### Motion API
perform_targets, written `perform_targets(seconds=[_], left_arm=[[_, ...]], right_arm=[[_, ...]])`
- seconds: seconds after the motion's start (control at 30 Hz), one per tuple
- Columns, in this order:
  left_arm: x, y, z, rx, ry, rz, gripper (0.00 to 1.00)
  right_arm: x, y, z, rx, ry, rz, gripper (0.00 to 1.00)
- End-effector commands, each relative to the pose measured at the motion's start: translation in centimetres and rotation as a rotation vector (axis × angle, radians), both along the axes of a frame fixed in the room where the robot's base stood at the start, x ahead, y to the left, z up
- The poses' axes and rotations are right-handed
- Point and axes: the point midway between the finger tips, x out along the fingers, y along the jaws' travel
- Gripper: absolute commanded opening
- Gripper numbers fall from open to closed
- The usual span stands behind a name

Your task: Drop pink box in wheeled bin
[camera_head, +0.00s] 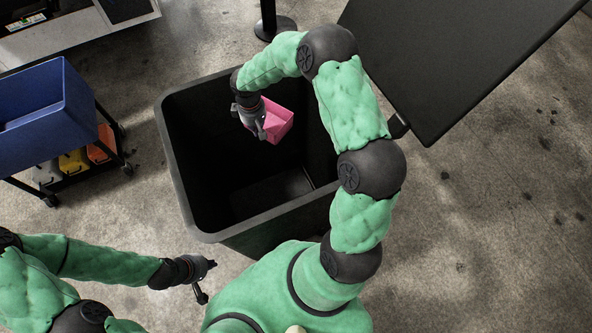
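The pink box (279,119) is held by my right gripper (261,125), above the opening of the black wheeled bin (198,236). The gripper's fingers are on the left side of the box and partly hide it. The bin's inside is dark, and its floor shows bare where I can see it. My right arm reaches over the bin's right rim and bends back in from the far side. My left gripper (207,281) is low in front of the bin, apart from it, with its fingers spread and nothing between them.
A blue bin (34,116) sits on a wheeled cart at the left, with grey, yellow and orange containers below. A dark flat surface (450,55) lies at the upper right. A black post base (276,28) stands behind the bin.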

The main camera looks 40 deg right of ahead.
Motion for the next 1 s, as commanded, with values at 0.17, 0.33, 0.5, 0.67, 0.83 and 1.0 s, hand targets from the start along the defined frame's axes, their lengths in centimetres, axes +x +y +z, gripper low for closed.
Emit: perform_targets(seconds=[0.17, 0.33, 0.5, 0.67, 0.83, 1.0], left_arm=[[0.0, 0.0, -0.1, 0.0, 0.0, 0.0, 0.0], [0.0, 0.0, -0.1, 0.0, 0.0, 0.0, 0.0], [0.0, 0.0, -0.1, 0.0, 0.0, 0.0, 0.0], [0.0, 0.0, -0.1, 0.0, -0.001, 0.0, 0.0], [0.0, 0.0, -0.1, 0.0, -0.001, 0.0, 0.0], [0.0, 0.0, -0.1, 0.0, -0.001, 0.0, 0.0]], right_arm=[[0.0, 0.0, -0.3, 0.0, -0.002, -0.001, 0.0], [0.0, 0.0, -0.2, 0.0, -0.001, -0.001, 0.18], [0.0, 0.0, -0.2, 0.0, -0.001, -0.001, 0.34], [0.0, 0.0, -0.3, 0.0, 0.0, -0.001, 0.34], [0.1, 0.0, 0.4, -0.001, -0.001, -0.001, 0.34], [0.1, 0.1, 3.0, -0.001, -0.004, -0.002, 0.34]])
